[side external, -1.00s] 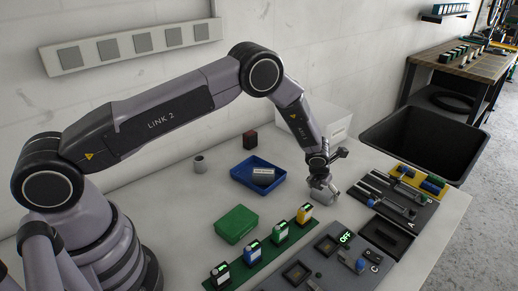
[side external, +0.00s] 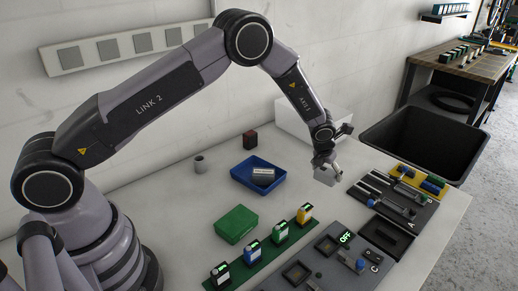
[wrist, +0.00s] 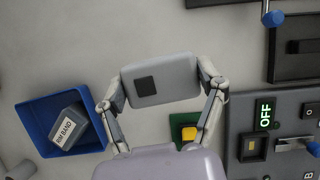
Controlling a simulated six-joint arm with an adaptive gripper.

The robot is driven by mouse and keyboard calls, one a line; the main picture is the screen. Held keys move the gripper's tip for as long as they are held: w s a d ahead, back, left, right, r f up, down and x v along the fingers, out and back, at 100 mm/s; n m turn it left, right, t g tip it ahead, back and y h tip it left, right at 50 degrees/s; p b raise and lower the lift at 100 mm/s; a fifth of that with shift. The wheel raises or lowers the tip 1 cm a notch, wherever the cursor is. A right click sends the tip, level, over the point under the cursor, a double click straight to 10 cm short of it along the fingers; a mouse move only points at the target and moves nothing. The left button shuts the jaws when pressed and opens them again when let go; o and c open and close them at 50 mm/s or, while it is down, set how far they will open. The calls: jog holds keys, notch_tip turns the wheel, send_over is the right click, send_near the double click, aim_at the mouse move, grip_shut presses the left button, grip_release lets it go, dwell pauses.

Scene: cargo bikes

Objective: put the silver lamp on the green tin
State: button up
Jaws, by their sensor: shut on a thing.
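My gripper (side external: 325,166) is shut on the silver lamp (side external: 327,177), a small grey block, and holds it above the table to the right of the blue tray. In the wrist view the lamp (wrist: 178,78) sits between the two fingers, with a dark square on its face. The green tin (side external: 236,224) lies on the table nearer my base, left of and in front of the gripper, its top bare. The green tin is not visible in the wrist view.
The blue tray (side external: 241,180) holds a grey block labelled RIM BAND (wrist: 66,127). Dark panels with switches (side external: 333,258) lie at the right.

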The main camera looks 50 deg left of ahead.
notch_tip(320, 180, up, 2)
jog(key=shift+s+r, duration=0.1)
jog(key=shift+r, duration=0.05)
jog(key=shift+s+a+r+n, duration=0.1)
jog(key=shift+s+r+n, duration=0.05)
jog(key=shift+s+n, duration=0.15)
jog(key=s+a+n+g+y, duration=0.3)
jog(key=s+a+n+y, duration=0.1)
jog(key=s+n, duration=0.8)
jog(key=n+g+h, duration=0.1)
jog(key=n+g, duration=0.4)
jog(key=n, duration=0.8)
send_over(231, 220)
jog(key=w, duration=0.1)
jog(key=shift+d+f, duration=0.25)
jog(key=shift+f, duration=0.2)
jog(key=shift+d+f, duration=0.2)
jog(key=shift+f, duration=2.4)
jog(key=o, duration=1.2)
jog(key=shift+f, duration=0.15)
